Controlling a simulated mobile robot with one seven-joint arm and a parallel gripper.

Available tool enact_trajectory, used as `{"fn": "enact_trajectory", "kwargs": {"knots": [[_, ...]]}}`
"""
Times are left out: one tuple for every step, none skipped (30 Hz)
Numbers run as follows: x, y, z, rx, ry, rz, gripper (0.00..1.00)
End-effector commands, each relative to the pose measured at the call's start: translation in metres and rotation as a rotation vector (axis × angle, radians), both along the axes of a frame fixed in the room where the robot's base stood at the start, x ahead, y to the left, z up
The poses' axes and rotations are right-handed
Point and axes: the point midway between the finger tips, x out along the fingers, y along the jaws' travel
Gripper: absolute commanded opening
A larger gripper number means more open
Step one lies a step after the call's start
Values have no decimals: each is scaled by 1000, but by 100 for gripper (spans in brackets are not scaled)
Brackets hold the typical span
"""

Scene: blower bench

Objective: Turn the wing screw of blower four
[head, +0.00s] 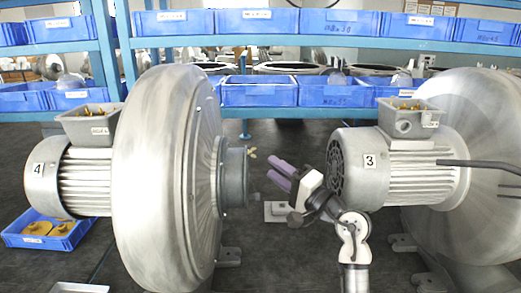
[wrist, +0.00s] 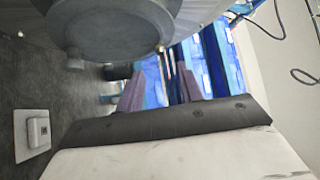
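Blower four (head: 160,180) is the large grey metal blower at the left in the head view, with a "4" label on its motor end. Its short round inlet (head: 233,178) points right. A small brass-coloured wing screw (head: 252,154) sticks out at the upper right rim of that inlet. My gripper (head: 272,172) is just right of and slightly below the screw, apart from it. Its two purple-grey fingers are spread, with nothing seen between them. In the wrist view, the round grey inlet face (wrist: 110,25) fills the top, beyond the fingers.
Blower three (head: 400,170) stands close behind my gripper at the right. Blue shelves with blue bins (head: 257,92) run along the back. A pale plate with a small box (wrist: 37,130) lies on the dark floor. A blue bin with yellow parts (head: 50,230) is at lower left.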

Motion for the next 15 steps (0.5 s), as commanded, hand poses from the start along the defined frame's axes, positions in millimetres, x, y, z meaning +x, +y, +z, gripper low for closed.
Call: {"fn": "enact_trajectory", "kwargs": {"knots": [[7,9,8,-1,1,4,37],[11,13,9,-1,2,4,37],[16,18,10,0,3,3,37],[20,22,11,0,3,4,37],[23,26,12,0,3,3,37],[27,29,14,1,1,2,37],[29,32,14,-1,1,2,37],[32,34,14,-1,1,2,37],[34,37,15,-1,1,2,37],[36,39,15,0,1,1,37],[37,40,15,0,0,1,37],[38,41,15,0,0,1,37],[39,42,15,0,1,1,37],[40,43,15,0,1,1,37],[40,43,15,0,1,1,37]]}}
